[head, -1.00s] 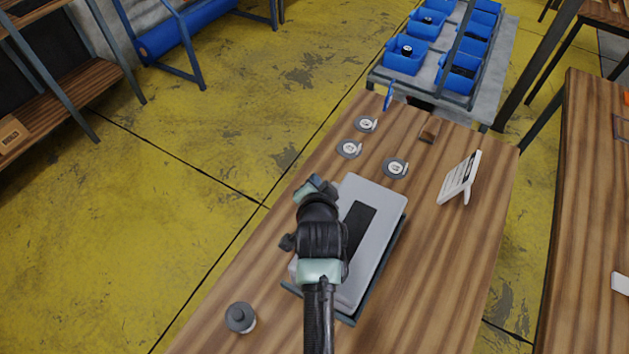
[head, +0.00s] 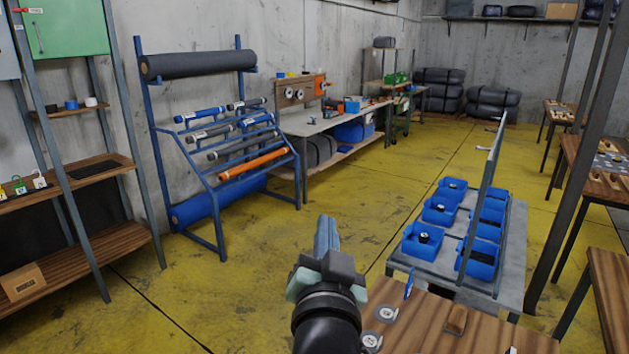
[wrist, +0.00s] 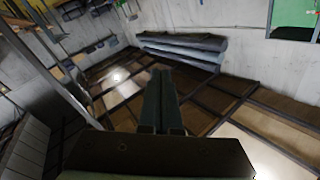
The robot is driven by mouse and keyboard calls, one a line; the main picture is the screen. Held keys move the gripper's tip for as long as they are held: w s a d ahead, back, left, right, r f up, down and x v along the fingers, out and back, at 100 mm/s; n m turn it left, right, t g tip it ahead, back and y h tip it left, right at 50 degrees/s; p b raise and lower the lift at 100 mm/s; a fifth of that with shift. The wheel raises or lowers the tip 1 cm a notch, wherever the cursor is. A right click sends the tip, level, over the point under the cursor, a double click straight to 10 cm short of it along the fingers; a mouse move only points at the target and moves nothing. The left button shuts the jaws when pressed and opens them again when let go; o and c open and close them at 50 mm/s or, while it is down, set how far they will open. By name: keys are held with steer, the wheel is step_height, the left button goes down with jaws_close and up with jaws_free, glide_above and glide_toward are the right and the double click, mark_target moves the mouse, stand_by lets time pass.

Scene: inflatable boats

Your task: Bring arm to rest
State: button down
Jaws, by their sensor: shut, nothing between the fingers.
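My gripper (head: 327,236) is raised in front of me in the head view, above the near end of the wooden table (head: 425,325). Its fingers are together and point up and away, with nothing between them. In the wrist view my gripper (wrist: 163,95) shows its two fingers side by side and closed. It touches nothing that I can see. My arm fills the bottom middle of the head view and hides part of the table.
Blue bins (head: 437,210) stand on a grey cart (head: 510,265) beyond the table. A blue rack (head: 240,150) with rolls is ahead left, and a shelf (head: 75,180) is at far left. Yellow floor (head: 270,255) is open between. Round discs (head: 386,313) lie on the table.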

steer(key=s+r+n+t, duration=0.2)
steer(key=s+r+t, duration=0.2)
steer(key=s+r, duration=0.5)
steer(key=s+a+r+n+t, duration=0.1)
steer(key=s+r+n+t, duration=0.2)
steer(key=s+r, duration=0.6)
step_height(320, 180, up, 9)
steer(key=shift+s+a+f+t+y, duration=0.1)
steer(key=shift+s+a+t+y, duration=0.15)
steer(key=shift+t, duration=0.45)
steer(key=shift+w+a, duration=0.1)
steer(key=shift+w, duration=0.1)
